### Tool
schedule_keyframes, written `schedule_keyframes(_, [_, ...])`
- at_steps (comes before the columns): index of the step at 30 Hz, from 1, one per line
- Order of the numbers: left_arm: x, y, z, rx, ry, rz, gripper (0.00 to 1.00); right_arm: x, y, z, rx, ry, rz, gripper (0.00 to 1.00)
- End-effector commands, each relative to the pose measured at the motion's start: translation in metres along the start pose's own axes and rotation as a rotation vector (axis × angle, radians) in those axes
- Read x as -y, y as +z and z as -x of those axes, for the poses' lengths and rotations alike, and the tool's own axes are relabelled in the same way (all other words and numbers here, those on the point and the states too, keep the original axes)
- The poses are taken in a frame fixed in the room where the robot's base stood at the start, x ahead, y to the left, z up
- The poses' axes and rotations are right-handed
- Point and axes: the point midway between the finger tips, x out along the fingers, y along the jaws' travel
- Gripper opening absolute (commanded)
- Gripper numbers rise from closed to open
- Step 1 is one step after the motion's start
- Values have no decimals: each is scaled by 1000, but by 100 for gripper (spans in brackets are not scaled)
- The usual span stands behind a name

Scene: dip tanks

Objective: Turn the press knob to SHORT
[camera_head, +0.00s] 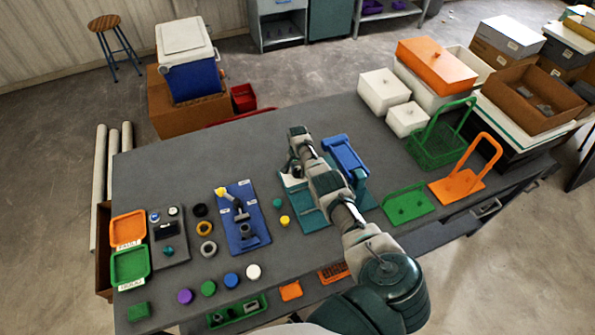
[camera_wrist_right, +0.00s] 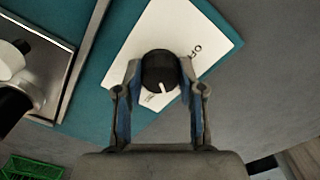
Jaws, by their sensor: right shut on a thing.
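The press is a teal base (camera_head: 312,218) with a blue upper part (camera_head: 345,155) in the head view. A white dial plate (camera_wrist_right: 150,30) lies on the teal surface in the right wrist view. On it is a round black knob (camera_wrist_right: 160,72) with a white pointer line aimed at the bottom of the picture. "OFF" is printed to the upper right of the knob; a small label below it is too small to read. My right gripper (camera_wrist_right: 160,75) is shut on the knob, one fingertip on each side. In the head view my right arm hides the knob. My left gripper is out of view.
A blue board (camera_head: 240,235) with a yellow-tipped fixture stands left of the press. Small yellow (camera_head: 285,221) and teal (camera_head: 278,202) caps lie between them. A green holder (camera_head: 408,203) and white boxes (camera_head: 383,90) are to the right. The back left table is clear.

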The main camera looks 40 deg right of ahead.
Motion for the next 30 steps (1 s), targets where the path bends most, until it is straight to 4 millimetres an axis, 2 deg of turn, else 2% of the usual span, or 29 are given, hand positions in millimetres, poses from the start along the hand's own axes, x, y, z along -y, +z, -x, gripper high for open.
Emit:
schedule_keyframes(1, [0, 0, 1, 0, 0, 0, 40, 5, -5, 7, -14, -17, -40, 4])
schedule_keyframes(15, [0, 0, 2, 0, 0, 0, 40, 4, -6, 7, -14, -17, -356, 4])
schedule_keyframes(30, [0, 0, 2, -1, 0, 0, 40, 4, -6, 7, -14, -18, -433, 4])
